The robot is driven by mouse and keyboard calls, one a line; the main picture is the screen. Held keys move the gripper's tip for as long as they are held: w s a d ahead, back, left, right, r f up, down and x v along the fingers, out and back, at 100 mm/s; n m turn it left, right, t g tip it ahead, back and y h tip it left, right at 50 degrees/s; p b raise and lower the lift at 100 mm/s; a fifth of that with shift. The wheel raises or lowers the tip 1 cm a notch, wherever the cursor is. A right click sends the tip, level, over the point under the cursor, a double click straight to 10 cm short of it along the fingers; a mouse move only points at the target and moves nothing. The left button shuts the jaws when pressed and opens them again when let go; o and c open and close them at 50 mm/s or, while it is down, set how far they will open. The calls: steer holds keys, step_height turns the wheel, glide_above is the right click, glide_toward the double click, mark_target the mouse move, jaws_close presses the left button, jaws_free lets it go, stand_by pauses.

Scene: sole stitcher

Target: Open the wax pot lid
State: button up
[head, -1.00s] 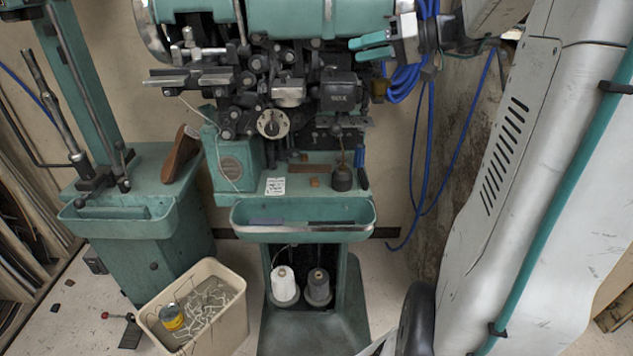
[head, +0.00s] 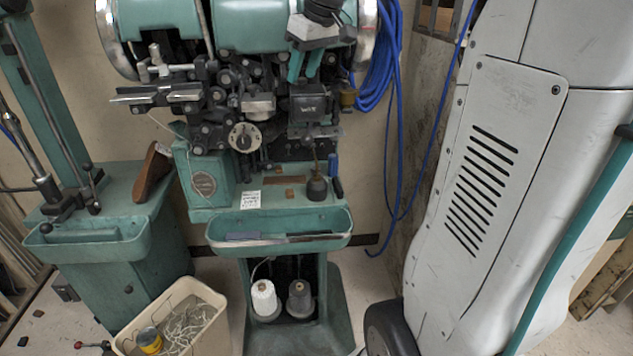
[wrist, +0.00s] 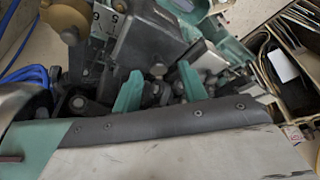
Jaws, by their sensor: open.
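The wax pot (head: 308,108) is a dark box with pale lettering on the right of the stitcher head. Its flat top looks closed, though my gripper partly covers that area. My gripper (head: 303,78) points down just above the pot, with two teal fingers apart and nothing between them. In the wrist view, the fingers of my gripper (wrist: 158,88) stand apart. A large dark box there, probably the wax pot (wrist: 150,42), lies just beyond them. I cannot tell whether the fingers touch the lid.
A brass part (head: 348,97) sits right of the pot, near hanging blue hoses (head: 375,70). The crank dial (head: 244,137) and linkages crowd the left. An oil can (head: 317,186) stands on the shelf below. A cream bin (head: 170,325) is on the floor.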

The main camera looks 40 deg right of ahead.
mark_target(316, 92)
steer(key=a+v, duration=0.1)
steer(key=v, duration=0.6)
steer(key=s+a+f+m+g, duration=0.1)
steer(key=s+a+f, duration=0.7)
steer(key=s, duration=0.2)
steer(key=s+a+f+m+g, duration=0.1)
steer(key=s+a+f, duration=0.7)
steer(key=s, duration=0.3)
steer(key=shift+g+h, duration=0.3)
steer(key=shift+g, duration=0.1)
steer(key=shift+f, duration=0.15)
